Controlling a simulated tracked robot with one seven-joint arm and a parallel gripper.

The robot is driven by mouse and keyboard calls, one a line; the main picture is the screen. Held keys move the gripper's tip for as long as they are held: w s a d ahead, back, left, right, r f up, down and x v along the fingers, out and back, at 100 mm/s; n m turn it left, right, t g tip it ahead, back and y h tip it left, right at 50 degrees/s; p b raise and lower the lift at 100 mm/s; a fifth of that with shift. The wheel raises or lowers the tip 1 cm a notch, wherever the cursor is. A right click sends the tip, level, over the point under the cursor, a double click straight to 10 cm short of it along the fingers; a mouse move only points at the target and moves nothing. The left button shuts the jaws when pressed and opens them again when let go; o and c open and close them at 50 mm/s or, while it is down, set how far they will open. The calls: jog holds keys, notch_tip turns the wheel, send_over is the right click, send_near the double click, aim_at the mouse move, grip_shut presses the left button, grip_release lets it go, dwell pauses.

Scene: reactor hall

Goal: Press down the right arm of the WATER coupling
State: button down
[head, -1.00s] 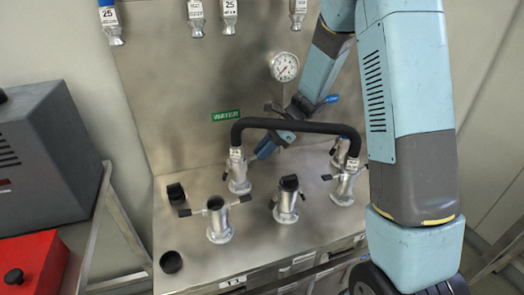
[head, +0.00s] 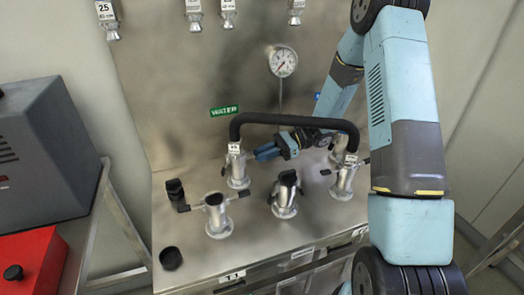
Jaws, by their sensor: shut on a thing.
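The WATER coupling (head: 237,168) is a silver fitting standing at the back left of the steel bench, below the green WATER label (head: 224,110). The left end of a black hose (head: 290,119) is on it. My gripper (head: 262,153) is just right of the coupling's upper part, below the arch of the hose, with its blue fingers pointing left. It is shut at the place of the coupling's right arm. That arm is hidden by the fingers, so its angle cannot be told.
Open couplings stand in front at the left (head: 217,216) and middle (head: 284,195). The hose's right end is on another coupling (head: 344,176). A pressure gauge (head: 283,61) is on the back panel. A black cap (head: 171,258) lies at the front left.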

jog(key=shift+a+f+g+y, duration=0.1)
jog(key=shift+f+g+y, duration=0.15)
jog(key=shift+f+y, duration=0.45)
jog(key=shift+a+f+g+y, duration=0.1)
jog(key=shift+f+g+y, duration=0.2)
jog(key=shift+y, duration=0.7)
jog(key=shift+s, duration=0.1)
jog(key=c, duration=1)
grip_release()
